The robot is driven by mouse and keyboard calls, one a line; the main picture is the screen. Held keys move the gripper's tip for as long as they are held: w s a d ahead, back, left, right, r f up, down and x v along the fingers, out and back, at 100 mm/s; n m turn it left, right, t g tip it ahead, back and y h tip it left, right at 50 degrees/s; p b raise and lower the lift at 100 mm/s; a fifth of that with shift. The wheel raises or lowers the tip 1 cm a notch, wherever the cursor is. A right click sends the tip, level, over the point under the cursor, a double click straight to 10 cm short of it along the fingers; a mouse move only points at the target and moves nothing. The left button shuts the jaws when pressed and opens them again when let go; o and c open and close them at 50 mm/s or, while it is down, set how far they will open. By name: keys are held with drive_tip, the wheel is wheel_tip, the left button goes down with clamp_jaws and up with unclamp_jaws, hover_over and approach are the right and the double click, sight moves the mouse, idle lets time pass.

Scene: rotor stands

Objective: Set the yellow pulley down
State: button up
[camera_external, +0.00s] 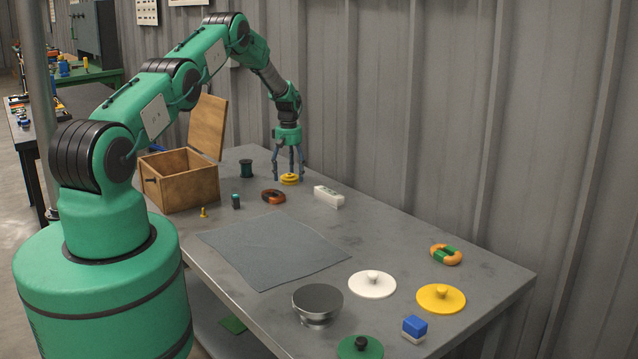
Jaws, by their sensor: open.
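The yellow pulley (290,179) is at the far part of the grey table, near the wall side. It appears to rest on the table top. My gripper (289,170) is directly above it, pointing down, with its fingers open and spread around the pulley. Whether any fingertip touches the pulley is too small to tell.
Close by are a brown-black ring (273,196), a white block (328,197), a dark green spool (246,168) and an open wooden box (180,180). A grey mat (273,250) lies bare mid-table.

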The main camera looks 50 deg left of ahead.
sight(290, 174)
drive_tip(key=shift+r, duration=0.15)
wheel_tip(290, 174, up, 12)
drive_tip(key=p, duration=0.1)
drive_tip(key=shift+p, duration=0.3)
idle(0.3)
idle(0.5)
